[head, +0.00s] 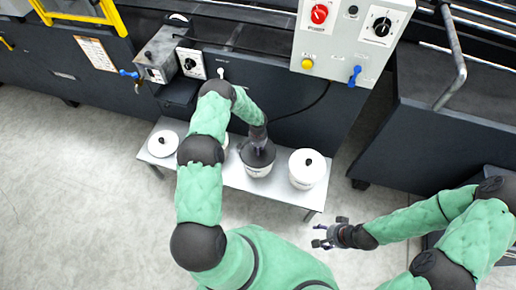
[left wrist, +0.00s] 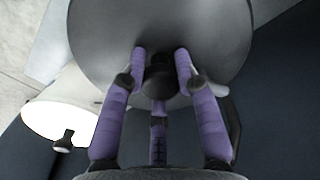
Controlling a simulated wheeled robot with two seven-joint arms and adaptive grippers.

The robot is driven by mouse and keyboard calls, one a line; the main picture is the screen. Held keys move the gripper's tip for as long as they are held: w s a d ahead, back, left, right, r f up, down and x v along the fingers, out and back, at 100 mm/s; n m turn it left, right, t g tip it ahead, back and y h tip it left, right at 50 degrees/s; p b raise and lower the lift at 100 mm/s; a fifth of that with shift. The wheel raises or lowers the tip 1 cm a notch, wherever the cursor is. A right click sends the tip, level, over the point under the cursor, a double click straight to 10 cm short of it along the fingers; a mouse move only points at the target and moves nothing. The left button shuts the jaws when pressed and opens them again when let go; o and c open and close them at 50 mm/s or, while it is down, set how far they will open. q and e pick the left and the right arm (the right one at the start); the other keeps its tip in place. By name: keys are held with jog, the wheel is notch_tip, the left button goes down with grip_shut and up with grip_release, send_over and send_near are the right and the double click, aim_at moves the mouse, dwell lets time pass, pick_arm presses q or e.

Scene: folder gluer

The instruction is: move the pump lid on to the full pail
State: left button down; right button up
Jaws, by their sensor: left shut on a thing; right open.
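The pump lid (head: 262,160), a dark grey disc with a black knob, is over a white pail (head: 257,171) on the low bench. My left gripper (head: 258,146) reaches down onto it. My right gripper (head: 326,232) is open and empty, in front of the bench's right end.
The light grey bench (head: 237,178) also bears a white pail with a black-knobbed lid (head: 307,168) at right and a white, black-knobbed round lid (head: 163,143) at left. Another white thing is mostly hidden by my left arm. A control box (head: 345,40) overhangs behind. The floor in front is clear.

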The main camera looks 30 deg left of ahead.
dwell(0.3)
pick_arm(q)
jog(key=c, duration=0.8)
grip_release()
jog(key=shift+c, duration=0.2)
notch_tip(320, 180, up, 12)
